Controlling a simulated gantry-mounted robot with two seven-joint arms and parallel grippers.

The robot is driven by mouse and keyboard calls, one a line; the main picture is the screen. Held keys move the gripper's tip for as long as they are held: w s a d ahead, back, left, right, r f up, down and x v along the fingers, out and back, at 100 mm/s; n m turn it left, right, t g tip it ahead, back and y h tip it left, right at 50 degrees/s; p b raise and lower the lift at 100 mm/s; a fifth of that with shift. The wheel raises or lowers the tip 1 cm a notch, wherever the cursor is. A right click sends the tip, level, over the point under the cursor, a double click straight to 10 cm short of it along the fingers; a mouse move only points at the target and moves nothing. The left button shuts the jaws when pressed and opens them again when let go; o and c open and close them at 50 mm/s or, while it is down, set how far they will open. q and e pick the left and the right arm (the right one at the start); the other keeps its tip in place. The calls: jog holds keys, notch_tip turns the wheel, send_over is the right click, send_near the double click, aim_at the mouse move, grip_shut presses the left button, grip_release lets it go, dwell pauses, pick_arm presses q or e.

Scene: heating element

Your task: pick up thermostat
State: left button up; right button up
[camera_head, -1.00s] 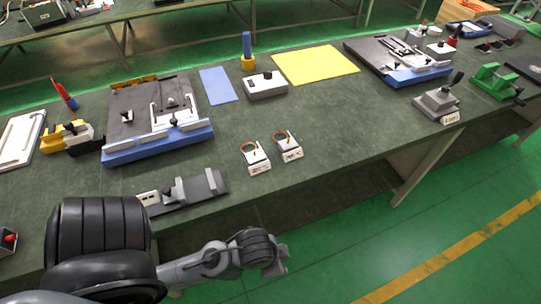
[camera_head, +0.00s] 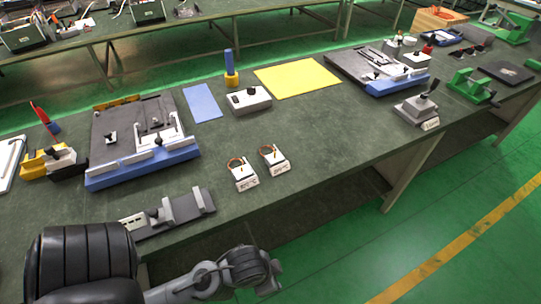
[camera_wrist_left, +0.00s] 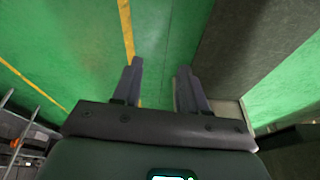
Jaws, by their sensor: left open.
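Two small white units with copper-coloured loops and printed labels, which look like the thermostats, sit side by side near the front edge of the green workbench: a left one (camera_head: 243,176) and a right one (camera_head: 274,162). My left gripper (camera_head: 272,282) is in front of the bench edge, below both units in the picture and apart from them. In the left wrist view my left gripper (camera_wrist_left: 160,82) is open and empty, with green floor between its fingers. My right gripper is out of view.
A grey fixture (camera_head: 170,213) lies at the bench front, left of the units. A blue-edged assembly board (camera_head: 140,165), a grey switch box (camera_head: 248,100) and a yellow sheet (camera_head: 298,77) lie behind. The bench right of the units is clear up to a grey clamp block (camera_head: 416,110).

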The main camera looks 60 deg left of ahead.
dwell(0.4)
pick_arm(q)
jog(key=o, duration=0.6)
jog(key=shift+d, duration=0.15)
jog(key=shift+o, duration=1)
